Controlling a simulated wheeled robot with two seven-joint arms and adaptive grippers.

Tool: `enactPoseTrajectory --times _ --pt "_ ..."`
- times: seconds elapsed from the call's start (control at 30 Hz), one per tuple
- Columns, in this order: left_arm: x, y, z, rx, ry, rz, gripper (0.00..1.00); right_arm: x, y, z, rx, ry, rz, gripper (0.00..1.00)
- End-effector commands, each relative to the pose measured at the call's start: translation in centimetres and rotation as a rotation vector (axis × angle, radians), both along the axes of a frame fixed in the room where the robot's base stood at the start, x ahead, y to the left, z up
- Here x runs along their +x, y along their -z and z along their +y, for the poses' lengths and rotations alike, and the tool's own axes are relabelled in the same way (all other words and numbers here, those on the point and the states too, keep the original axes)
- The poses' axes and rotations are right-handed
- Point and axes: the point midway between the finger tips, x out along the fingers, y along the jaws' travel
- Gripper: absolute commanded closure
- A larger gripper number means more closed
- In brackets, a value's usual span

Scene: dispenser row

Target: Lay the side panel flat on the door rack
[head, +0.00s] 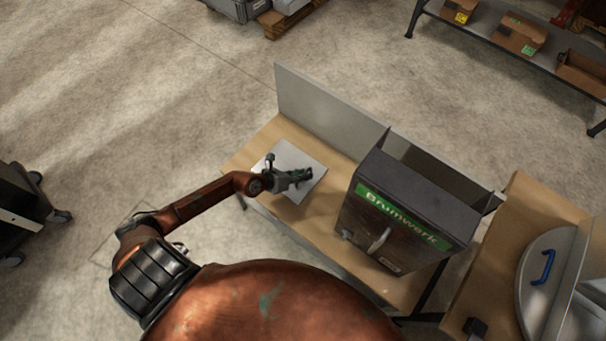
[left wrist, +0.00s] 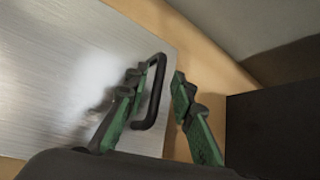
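The side panel (head: 293,153) is a flat, light metal plate lying on the left part of the wooden bench. In the left wrist view the brushed panel (left wrist: 55,75) carries a black bar handle (left wrist: 153,95) near its edge. My left gripper (head: 305,175) is over the panel. In the left wrist view its green and black fingers (left wrist: 162,85) are spread on either side of the handle, with a gap visible. I cannot pick out the door rack with certainty. My right gripper is not in view.
A dark dispenser box (head: 390,215) with a green label and open top stands right of the panel on the bench (head: 323,218). A grey back wall (head: 325,118) runs behind. Another bench at right holds a round lid with a blue handle (head: 543,267). Shelved boxes (head: 520,36) stand far right.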

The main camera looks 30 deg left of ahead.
Motion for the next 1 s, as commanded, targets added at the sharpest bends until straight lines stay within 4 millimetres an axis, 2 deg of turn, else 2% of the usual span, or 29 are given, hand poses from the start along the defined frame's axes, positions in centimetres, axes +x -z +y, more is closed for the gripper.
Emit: enactPoseTrajectory --times 0.27,0.43,0.8,1.0 --pt "-0.2 0.2 0.0 0.0 0.0 0.004 0.72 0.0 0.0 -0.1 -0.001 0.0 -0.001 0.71" --pt "-0.9 -0.4 0.4 0.002 0.0 0.003 0.72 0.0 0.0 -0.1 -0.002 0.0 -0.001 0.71" --pt "-6.3 -4.6 2.8 0.002 0.0 0.003 0.72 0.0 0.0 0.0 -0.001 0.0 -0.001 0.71" --pt "-8.3 -6.4 3.7 0.001 0.0 0.002 0.72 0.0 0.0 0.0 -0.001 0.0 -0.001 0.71"
